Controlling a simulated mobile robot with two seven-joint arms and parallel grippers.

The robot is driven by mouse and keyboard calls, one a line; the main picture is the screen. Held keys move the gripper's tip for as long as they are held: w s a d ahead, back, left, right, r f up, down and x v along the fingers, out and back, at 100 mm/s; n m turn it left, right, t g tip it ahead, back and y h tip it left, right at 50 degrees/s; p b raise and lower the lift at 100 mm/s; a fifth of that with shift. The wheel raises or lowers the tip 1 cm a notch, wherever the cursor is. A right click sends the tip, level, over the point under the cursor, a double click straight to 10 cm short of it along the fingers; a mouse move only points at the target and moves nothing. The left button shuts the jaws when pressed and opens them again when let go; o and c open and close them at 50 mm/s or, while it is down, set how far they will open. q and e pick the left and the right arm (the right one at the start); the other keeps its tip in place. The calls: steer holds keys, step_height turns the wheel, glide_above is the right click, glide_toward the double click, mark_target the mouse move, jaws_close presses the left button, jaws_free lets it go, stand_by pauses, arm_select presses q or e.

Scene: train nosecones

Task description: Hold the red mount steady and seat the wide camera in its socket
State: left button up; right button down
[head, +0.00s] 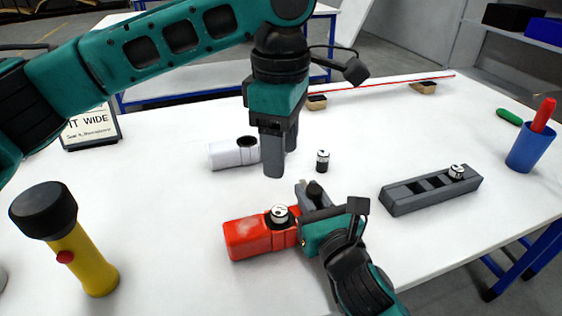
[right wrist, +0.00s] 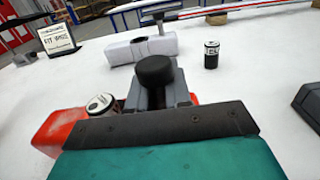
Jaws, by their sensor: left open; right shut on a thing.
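The red mount (head: 250,240) lies on the table, and my right gripper (head: 301,218) is shut on its right end. A small camera with a white top (head: 279,213) stands upright at the top of the red mount; its lower part is hidden, so I cannot tell how deep it sits. It also shows in the right wrist view (right wrist: 99,105). My left gripper (head: 280,165) is open and empty, pointing down behind the red mount, in front of the white mount's right end. I cannot tell which small camera is the wide one.
The white mount (head: 228,154) has a dark round socket. Another small camera (head: 322,161) stands on the table. A grey rack (head: 405,200) holds one more. A sign ending "IT WIDE" (head: 90,130), a yellow flashlight (head: 84,262) and a blue cup (head: 527,150) stand around.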

steer(key=shift+r, duration=0.1)
steer(key=c, duration=1)
jaws_free()
